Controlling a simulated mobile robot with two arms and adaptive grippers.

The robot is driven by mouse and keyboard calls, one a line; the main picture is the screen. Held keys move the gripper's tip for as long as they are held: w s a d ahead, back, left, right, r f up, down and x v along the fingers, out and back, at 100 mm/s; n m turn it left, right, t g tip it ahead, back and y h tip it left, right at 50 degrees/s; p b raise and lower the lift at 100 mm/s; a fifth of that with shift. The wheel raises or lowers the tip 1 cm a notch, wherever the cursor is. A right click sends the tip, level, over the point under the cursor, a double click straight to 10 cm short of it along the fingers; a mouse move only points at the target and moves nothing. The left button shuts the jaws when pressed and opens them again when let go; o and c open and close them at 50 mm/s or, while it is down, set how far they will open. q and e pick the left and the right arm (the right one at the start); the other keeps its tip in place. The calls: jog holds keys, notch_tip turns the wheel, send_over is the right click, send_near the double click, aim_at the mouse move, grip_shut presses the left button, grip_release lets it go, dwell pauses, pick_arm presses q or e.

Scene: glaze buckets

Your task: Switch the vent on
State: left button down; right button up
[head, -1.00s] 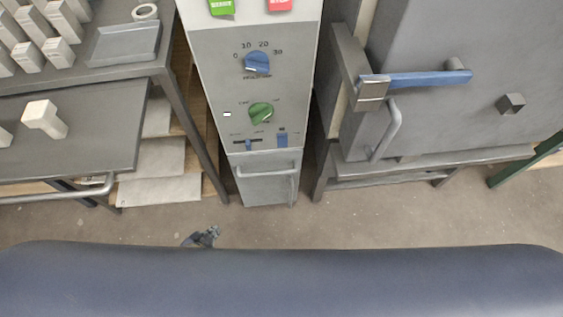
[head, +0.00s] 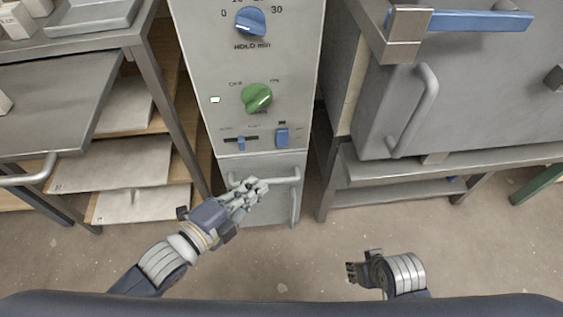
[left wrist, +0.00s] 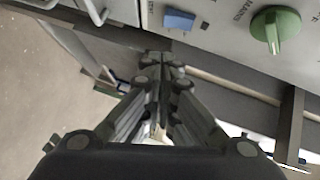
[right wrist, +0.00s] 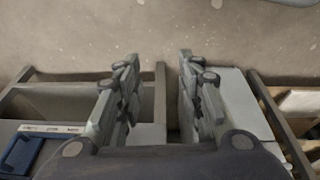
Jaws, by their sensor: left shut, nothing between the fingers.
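The grey control panel (head: 213,75) stands in the middle of the head view. Low on it are a small blue slider (head: 241,143) in a dark slot and a blue rocker switch (head: 282,137) to its right. Their labels are too small to read, so I cannot tell which is the vent. The blue switch also shows in the left wrist view (left wrist: 179,19). My left gripper (head: 258,187) is shut and empty, below these controls in the picture and in front of the lower cabinet, apart from the switch. My right gripper (head: 352,272) is open and empty, lower right.
A green knob (head: 257,98) and a blue dial (head: 250,21) sit above on the panel. A grey kiln-like box (head: 465,100) with a blue-handled latch stands right; a shelved table (head: 110,178) stands left. The floor between is clear.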

aim_at(283, 138)
pick_arm(q)
jog(key=shift+s+d+r, duration=0.25)
jog(key=shift+d+r, duration=0.05)
jog(key=shift+r, duration=0.15)
pick_arm(e)
jog(key=shift+r, duration=0.2)
pick_arm(q)
jog(key=shift+w, duration=0.1)
